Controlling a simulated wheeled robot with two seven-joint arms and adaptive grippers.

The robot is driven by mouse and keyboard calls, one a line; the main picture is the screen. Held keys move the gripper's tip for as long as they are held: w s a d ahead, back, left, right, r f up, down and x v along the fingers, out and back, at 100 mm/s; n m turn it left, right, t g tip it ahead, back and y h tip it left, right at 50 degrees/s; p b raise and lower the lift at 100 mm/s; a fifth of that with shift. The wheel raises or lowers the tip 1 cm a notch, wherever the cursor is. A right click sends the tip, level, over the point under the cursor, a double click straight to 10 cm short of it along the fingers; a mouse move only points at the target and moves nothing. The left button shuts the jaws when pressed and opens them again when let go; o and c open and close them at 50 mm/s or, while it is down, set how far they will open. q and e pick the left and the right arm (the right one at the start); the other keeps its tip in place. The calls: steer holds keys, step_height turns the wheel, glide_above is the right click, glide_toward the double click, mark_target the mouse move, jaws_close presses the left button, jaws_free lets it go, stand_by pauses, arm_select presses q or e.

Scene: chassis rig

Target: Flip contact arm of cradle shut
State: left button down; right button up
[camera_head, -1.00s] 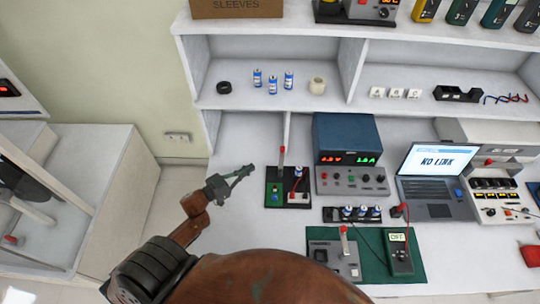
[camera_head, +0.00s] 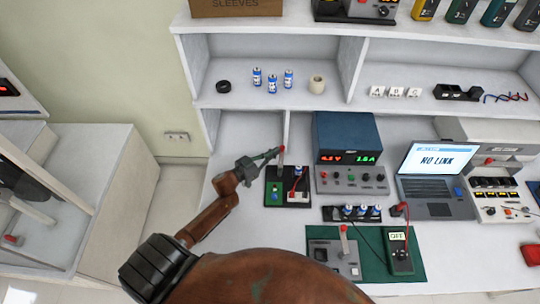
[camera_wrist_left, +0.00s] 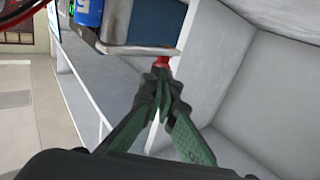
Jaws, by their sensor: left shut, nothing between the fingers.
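The cradle (camera_head: 272,199) is a black base with a green left part and a blue cell (camera_head: 298,172) standing at its right. Its contact arm (camera_head: 281,165) stands raised, a pale bar with a red tip (camera_head: 281,149). My left gripper (camera_head: 276,153) is shut and empty, with its fingertips at the red tip from the left. In the left wrist view the closed green fingers (camera_wrist_left: 160,85) are just below the red tip (camera_wrist_left: 161,63); whether they touch is unclear. The metal bar (camera_wrist_left: 130,50) and cell (camera_wrist_left: 88,12) also show there. My right gripper is out of view.
A power supply (camera_head: 347,150) stands right of the cradle, with a cell holder (camera_head: 350,214) in front of it. A green mat (camera_head: 375,273) carries a lever box (camera_head: 335,258) and a meter (camera_head: 401,258). A shelf divider (camera_head: 287,125) rises behind the cradle. The bench left of it is clear.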

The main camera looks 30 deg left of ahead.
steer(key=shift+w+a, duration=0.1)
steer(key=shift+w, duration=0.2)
